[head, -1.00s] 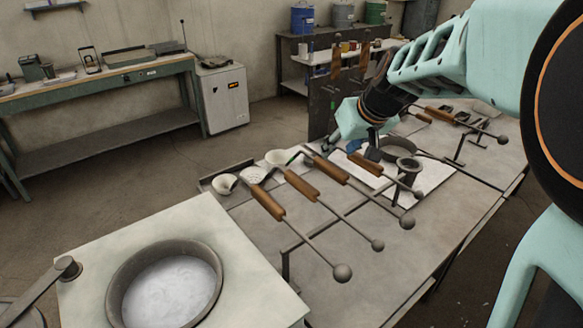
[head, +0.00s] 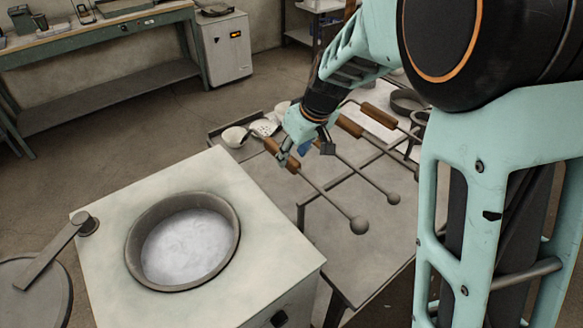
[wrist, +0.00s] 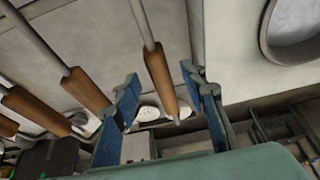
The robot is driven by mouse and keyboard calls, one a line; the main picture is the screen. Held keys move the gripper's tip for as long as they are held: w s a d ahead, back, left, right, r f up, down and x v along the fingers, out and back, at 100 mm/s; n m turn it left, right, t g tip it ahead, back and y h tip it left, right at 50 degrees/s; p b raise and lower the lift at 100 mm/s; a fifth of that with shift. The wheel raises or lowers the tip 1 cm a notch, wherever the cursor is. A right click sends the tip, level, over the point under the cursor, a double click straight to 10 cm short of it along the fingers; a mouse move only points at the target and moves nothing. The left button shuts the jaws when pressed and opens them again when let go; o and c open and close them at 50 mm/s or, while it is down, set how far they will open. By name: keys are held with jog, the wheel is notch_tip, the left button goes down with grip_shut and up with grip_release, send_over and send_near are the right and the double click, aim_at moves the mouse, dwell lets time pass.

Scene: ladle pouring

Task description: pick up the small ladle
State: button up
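Several ladles with wooden grips, long grey rods and ball ends lie side by side across the rack. The leftmost ladle (head: 329,200) has its grip at my gripper (head: 285,158) in the head view. In the wrist view, my gripper (wrist: 160,76) is open, its blue-padded fingers on either side of this ladle's wooden grip (wrist: 158,78), with gaps showing on both sides. White bowls (head: 235,137) lie at the far end of the rack. I cannot tell for certain which bowl belongs to which grip, or which ladle is the small one.
The neighbouring ladle's grip (wrist: 86,90) is close to my finger's outer side in the wrist view. A furnace with a round pot (head: 131,243) of pale melt stands left of the rack. A grey table (head: 330,255) lies under the rods.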

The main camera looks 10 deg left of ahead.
aim_at(289, 160)
jog(key=x, duration=0.4)
jog(key=shift+w+a+f, duration=0.1)
jog(key=shift+w+f, duration=0.15)
jog(key=shift+f, duration=0.1)
jog(key=shift+c, duration=0.3)
grip_shut()
jog(key=shift+w+r, duration=0.1)
jog(key=shift+r, duration=0.05)
